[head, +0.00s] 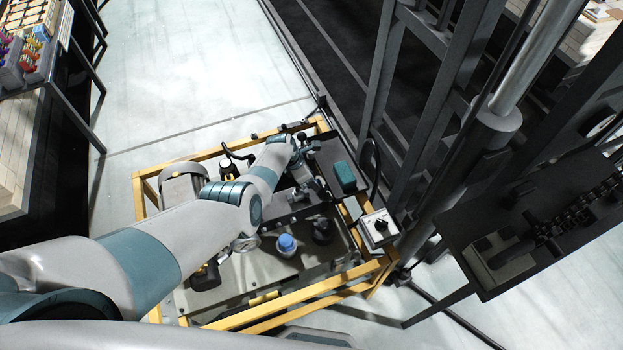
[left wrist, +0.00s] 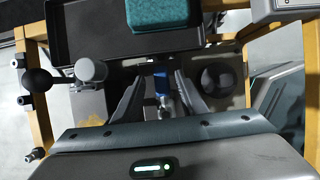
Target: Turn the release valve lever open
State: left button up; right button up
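My left gripper (left wrist: 159,88) is open in the left wrist view, with one finger on each side of a small upright blue part (left wrist: 161,84). Gaps show between that part and both fingers. In the head view my left arm reaches over the yellow-framed cart, its gripper (head: 308,187) low beside the black tray. A lever with a black ball end (left wrist: 38,82) and a grey round hub (left wrist: 90,70) lies left of the fingers in the wrist view. I cannot tell for certain which part is the release valve lever. My right gripper is out of view.
A teal block (head: 344,177) sits in the black tray (left wrist: 85,22). A blue cap (head: 286,245) and a dark round knob (head: 322,230) stand on the cart top. The yellow frame (head: 290,312) borders it. A grey switch box (head: 379,228) and a steel structure are right.

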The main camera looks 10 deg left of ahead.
pick_arm(q)
jog(key=shift+p+v, duration=0.7)
jog(key=shift+v, duration=0.1)
jog(key=p+v, duration=0.3)
jog(key=v, duration=1.2)
jog(key=shift+r, duration=0.45)
